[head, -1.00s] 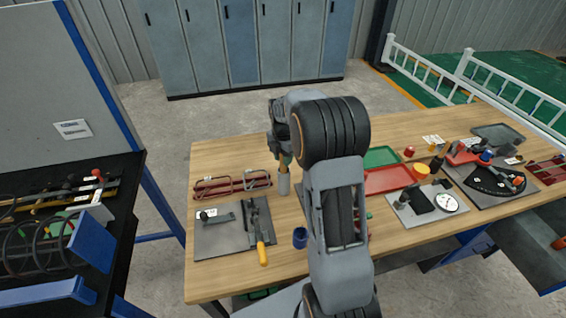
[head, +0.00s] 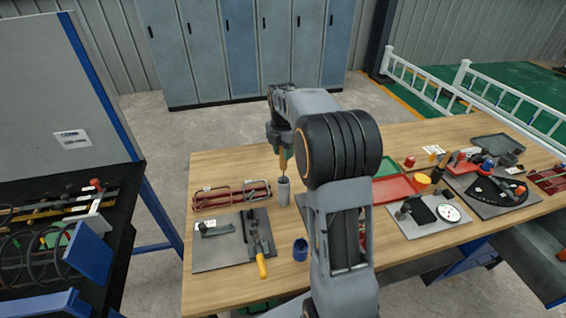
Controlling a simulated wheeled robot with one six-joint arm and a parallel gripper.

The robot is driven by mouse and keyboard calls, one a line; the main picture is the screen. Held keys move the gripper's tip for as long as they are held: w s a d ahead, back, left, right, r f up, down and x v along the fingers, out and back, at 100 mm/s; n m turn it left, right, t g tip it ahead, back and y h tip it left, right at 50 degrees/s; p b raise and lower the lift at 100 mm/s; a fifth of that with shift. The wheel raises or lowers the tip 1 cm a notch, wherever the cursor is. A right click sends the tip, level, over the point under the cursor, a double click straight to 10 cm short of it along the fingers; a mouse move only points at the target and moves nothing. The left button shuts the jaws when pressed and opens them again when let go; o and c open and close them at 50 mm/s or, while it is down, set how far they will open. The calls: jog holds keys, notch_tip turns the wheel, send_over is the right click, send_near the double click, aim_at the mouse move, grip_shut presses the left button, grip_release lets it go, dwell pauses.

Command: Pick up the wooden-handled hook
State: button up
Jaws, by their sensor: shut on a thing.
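The wooden-handled hook (head: 284,160) is upright, its orange-brown handle hanging below my gripper (head: 281,143). My gripper is shut on it, just above a grey cylindrical cup (head: 284,193) on the workbench. A short thin dark shaft shows between the handle and the cup's mouth. The lower end of the hook is hidden, and I cannot tell whether it is still inside the cup. My arm hides part of the bench to the right of the cup.
Red-framed tools (head: 232,196) lie left of the cup. A grey mat (head: 215,260) with a yellow-handled tool (head: 261,262) is in front. A blue cup (head: 300,249) stands near the front edge. Red (head: 390,187) and green trays and other tools fill the right.

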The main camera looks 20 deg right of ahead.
notch_tip(320, 180, up, 11)
dwell(0.5)
dwell(0.6)
